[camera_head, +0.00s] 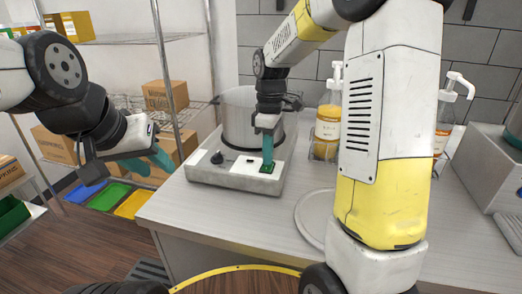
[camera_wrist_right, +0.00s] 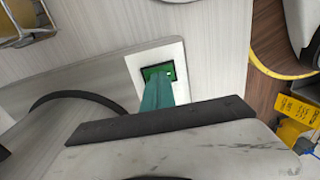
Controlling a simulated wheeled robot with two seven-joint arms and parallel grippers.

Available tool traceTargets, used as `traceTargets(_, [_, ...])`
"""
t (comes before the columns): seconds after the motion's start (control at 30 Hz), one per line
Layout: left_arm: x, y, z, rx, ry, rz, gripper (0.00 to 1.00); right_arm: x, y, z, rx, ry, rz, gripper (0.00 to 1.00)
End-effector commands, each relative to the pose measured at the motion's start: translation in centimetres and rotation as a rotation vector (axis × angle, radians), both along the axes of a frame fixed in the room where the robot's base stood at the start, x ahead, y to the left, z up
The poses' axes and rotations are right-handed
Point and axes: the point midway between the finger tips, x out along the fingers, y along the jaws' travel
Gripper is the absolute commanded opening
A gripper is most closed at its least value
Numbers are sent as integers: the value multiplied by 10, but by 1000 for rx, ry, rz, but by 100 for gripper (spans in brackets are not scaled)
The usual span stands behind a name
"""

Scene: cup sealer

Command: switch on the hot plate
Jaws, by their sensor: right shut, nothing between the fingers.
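The hot plate (camera_head: 215,177) is a white box on the counter with a large metal pot (camera_head: 240,115) on it. Its front panel has a black knob (camera_head: 217,157) at the left and a green switch (camera_head: 268,168) at the right. The green switch also shows in the right wrist view (camera_wrist_right: 168,70). My right gripper (camera_head: 267,160) is shut and empty, pointing down with its teal fingertips at the switch and covering part of it. Whether they press it, I cannot tell. My left gripper (camera_head: 150,162) is open and empty, left of the counter's edge.
Pump bottles (camera_head: 328,125) stand behind my right arm. A round pale plate (camera_head: 315,217) lies right of the hot plate, partly hidden by that arm. A wire shelf with cardboard boxes (camera_head: 165,95) stands at the left, with coloured trays (camera_head: 110,195) below. The counter front is clear.

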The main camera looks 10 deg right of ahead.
Motion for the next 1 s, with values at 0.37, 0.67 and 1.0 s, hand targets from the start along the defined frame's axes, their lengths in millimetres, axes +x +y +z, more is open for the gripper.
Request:
traceTargets(0.37, [0,0,0,0,0,0,36,-4,7,23,1,-5,-1,0])
traceTargets(0.67, [0,0,0,0,0,0,36,-15,16,91,2,-4,-1,0])
traceTargets(1.0, [0,0,0,0,0,0,36,-22,18,136,1,0,-2,0])
